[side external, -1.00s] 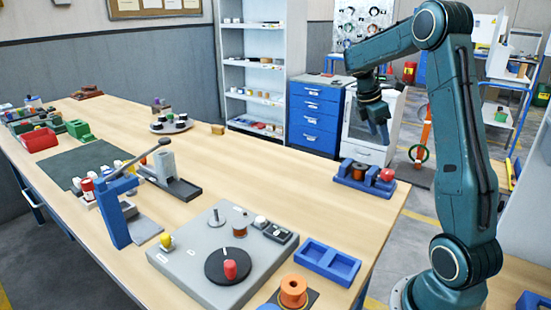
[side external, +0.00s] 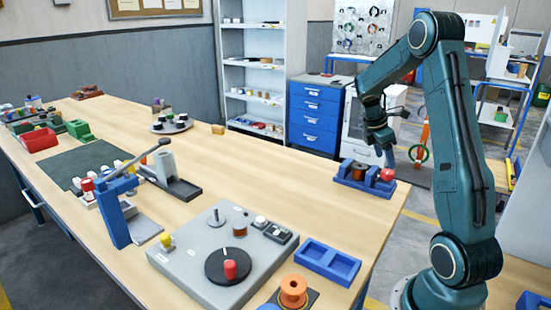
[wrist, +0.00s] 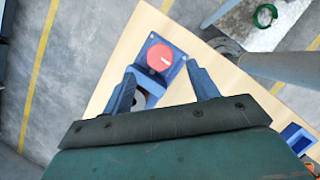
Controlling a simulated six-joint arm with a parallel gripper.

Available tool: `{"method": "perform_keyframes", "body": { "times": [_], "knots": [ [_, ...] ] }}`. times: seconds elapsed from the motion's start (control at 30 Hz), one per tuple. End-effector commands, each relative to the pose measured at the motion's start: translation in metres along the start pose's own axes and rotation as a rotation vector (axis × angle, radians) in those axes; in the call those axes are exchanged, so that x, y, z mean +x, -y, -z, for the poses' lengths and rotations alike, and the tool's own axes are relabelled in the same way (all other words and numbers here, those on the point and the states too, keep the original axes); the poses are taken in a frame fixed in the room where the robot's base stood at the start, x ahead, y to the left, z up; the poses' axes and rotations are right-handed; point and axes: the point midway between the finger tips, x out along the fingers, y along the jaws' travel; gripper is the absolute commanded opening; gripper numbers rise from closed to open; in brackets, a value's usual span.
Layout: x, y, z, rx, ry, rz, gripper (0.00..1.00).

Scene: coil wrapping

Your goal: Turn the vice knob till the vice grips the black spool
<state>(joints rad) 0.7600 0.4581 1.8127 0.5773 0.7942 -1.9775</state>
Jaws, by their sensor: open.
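The blue vice (side external: 352,184) stands near the table's right edge in the side view, with its red knob (side external: 387,175) on its right side. A dark spool with a copper-brown winding (side external: 359,170) sits between the vice jaws; I cannot tell whether they touch it. My gripper (side external: 388,160) points down just above the knob. In the wrist view, the knob (wrist: 160,57) has a white mark and shows between and slightly beyond the two open fingertips (wrist: 160,72). The blue vice body (wrist: 178,64) shows around it. The spool is partly hidden there by the left finger.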

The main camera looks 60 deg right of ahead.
Motion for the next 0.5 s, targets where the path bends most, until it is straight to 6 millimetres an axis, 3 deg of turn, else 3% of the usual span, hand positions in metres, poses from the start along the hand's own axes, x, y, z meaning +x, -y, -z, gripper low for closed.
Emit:
{"method": "perform_keyframes", "body": {
  "times": [0.2,0.5],
  "knots": [
    [0.033,0.001,0.000,0.000,-0.001,0.003,0.59],
    [0.054,0.000,0.000,-0.001,0.000,0.001,0.59]
  ]
}}
